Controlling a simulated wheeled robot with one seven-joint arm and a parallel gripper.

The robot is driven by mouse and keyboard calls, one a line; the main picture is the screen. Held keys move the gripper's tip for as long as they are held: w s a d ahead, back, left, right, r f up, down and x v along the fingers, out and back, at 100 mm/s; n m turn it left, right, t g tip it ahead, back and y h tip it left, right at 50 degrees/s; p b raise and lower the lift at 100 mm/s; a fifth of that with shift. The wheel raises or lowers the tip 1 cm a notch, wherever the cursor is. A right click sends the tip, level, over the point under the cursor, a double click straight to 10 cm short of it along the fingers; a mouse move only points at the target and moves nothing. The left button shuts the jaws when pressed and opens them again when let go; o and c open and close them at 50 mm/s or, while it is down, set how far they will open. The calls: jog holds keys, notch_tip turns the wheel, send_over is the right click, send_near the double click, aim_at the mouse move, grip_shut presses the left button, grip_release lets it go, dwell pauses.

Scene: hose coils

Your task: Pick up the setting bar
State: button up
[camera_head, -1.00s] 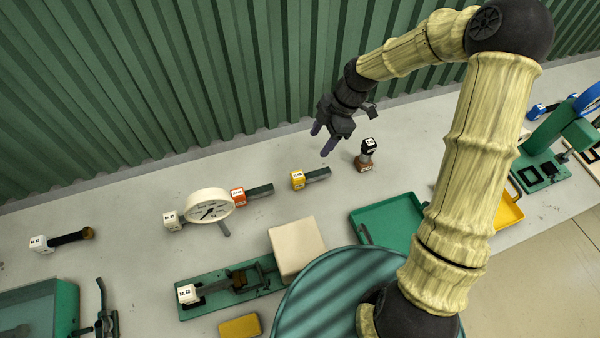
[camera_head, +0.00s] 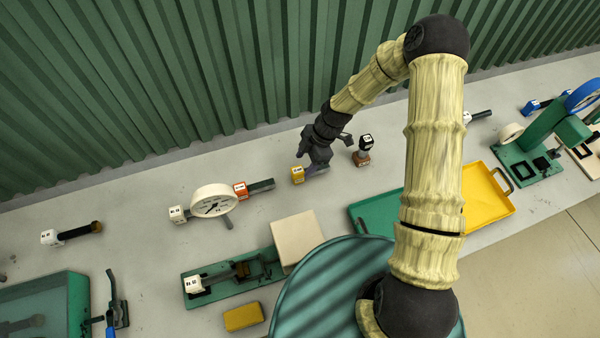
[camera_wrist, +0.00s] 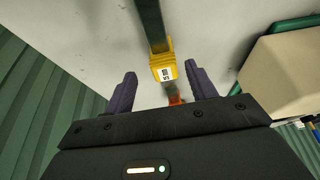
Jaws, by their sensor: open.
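A bar with a yellow block head (camera_head: 297,175) and a dark grey shaft lies on the grey bench. No readable name tells me that it is the setting bar. My gripper (camera_head: 317,168) is low over its shaft and hides part of it. In the wrist view my gripper (camera_wrist: 162,88) is open and empty. The yellow block (camera_wrist: 162,67) lies between the lines of the two fingers, and the dark shaft (camera_wrist: 150,20) runs up past them. I cannot tell whether the fingers straddle the shaft or are still above it.
A black-headed piece on a brown base (camera_head: 362,157) stands close at the right. A beige block (camera_head: 297,238) and green tray (camera_head: 370,212) are nearer me. The corrugated green wall (camera_head: 200,70) is behind.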

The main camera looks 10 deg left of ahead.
aim_at(301, 169)
jog(key=shift+s+a+f, duration=0.1)
jog(key=shift+a+f, duration=0.05)
jog(key=shift+f, duration=0.3)
jog(key=shift+s+a+f+p, duration=0.35)
jog(key=shift+f+p, duration=0.15)
jog(key=shift+p, duration=0.35)
jog(key=p+x, duration=0.1)
jog(key=x, duration=0.1)
jog(key=shift+s+a+f+p, duration=0.15)
jog(key=shift+f+p, duration=0.2)
jog(key=shift+f, duration=0.05)
jog(key=shift+a+f, duration=0.15)
jog(key=shift+f, duration=0.4)
grip_shut()
